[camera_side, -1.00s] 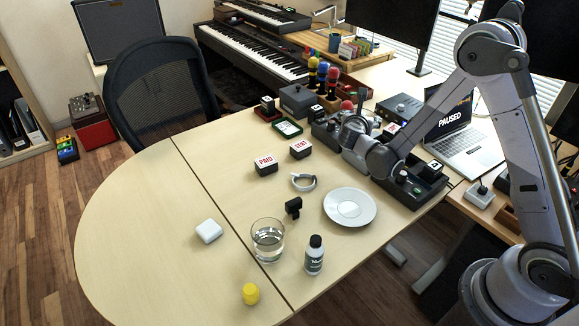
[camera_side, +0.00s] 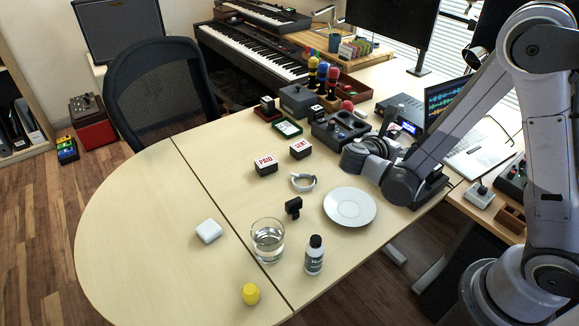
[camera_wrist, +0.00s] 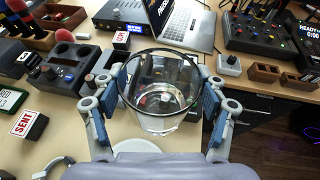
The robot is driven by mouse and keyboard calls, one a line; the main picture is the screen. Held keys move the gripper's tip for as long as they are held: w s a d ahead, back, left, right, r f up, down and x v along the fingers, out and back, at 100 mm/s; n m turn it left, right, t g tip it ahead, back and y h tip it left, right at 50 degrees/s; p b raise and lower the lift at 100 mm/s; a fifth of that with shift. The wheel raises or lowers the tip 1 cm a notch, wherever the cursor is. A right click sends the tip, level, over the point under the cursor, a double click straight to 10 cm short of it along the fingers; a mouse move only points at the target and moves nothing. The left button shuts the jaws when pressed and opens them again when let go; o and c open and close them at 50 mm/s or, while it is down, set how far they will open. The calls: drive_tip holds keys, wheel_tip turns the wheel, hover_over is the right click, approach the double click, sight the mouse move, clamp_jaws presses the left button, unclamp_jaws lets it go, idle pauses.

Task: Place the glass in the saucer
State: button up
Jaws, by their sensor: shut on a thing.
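In the wrist view, a clear glass (camera_wrist: 160,100) stands between the blue pads of my gripper (camera_wrist: 160,104), which is shut on it. Part of a white saucer (camera_wrist: 135,146) shows below the glass, partly hidden by my gripper. In the side view, the saucer (camera_side: 349,208) lies empty on the table. My gripper (camera_side: 366,158) is just behind it, partly hidden by my arm, and the held glass is hard to make out there. Another clear glass (camera_side: 268,240), with water, stands upright on the table to the left of the saucer.
A small bottle (camera_side: 314,255), a black clip-like item (camera_side: 293,207) and a ring-shaped item (camera_side: 303,182) are near the saucer. PAID (camera_side: 265,165) and SENT (camera_side: 300,149) blocks stand behind. A laptop (camera_side: 465,130) and grey devices (camera_side: 340,128) crowd the back. The left tabletop is mostly clear.

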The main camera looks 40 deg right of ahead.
drive_tip(key=shift+s+a, duration=0.1)
drive_tip(key=shift+a, duration=0.2)
drive_tip(key=w+a+f, duration=0.6)
drive_tip(key=a+f, duration=0.3)
drive_tip(key=f, duration=0.1)
drive_tip(key=shift+f, duration=0.4)
drive_tip(key=shift+w+f, duration=0.15)
drive_tip(key=shift+f, duration=0.45)
drive_tip(key=o, duration=1.4)
drive_tip(key=shift+o, duration=0.2)
